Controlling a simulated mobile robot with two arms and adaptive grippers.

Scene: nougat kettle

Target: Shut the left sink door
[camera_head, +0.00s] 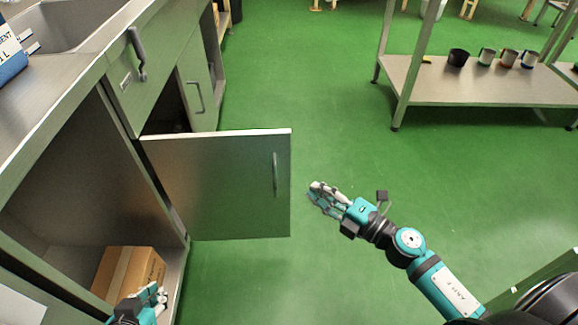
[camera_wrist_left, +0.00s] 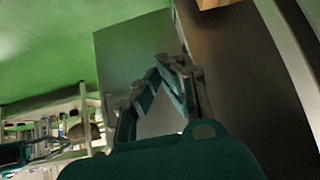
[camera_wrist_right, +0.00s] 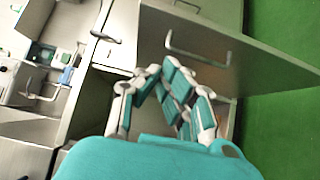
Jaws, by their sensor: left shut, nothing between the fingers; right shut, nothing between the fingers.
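The open sink door (camera_head: 215,185) is a flat grey metal panel standing out from the cabinet front. Its bar handle (camera_head: 275,173) is near its free right edge. In the right wrist view the handle (camera_wrist_right: 195,52) shows beyond my fingers. My right gripper (camera_head: 318,194) is shut and empty, a little right of the door's free edge, apart from it. My left gripper (camera_head: 158,296) is shut and empty, low at the left by the open compartment, in front of a cardboard box. In the left wrist view a grey panel, apparently the door (camera_wrist_left: 125,60), lies beyond the fingers.
The cardboard box (camera_head: 128,272) sits inside the open cabinet compartment. A steel sink (camera_head: 65,22) is in the counter above. A metal shelf (camera_head: 470,98) with several mugs stands at the back right. The green floor (camera_head: 300,110) between is clear.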

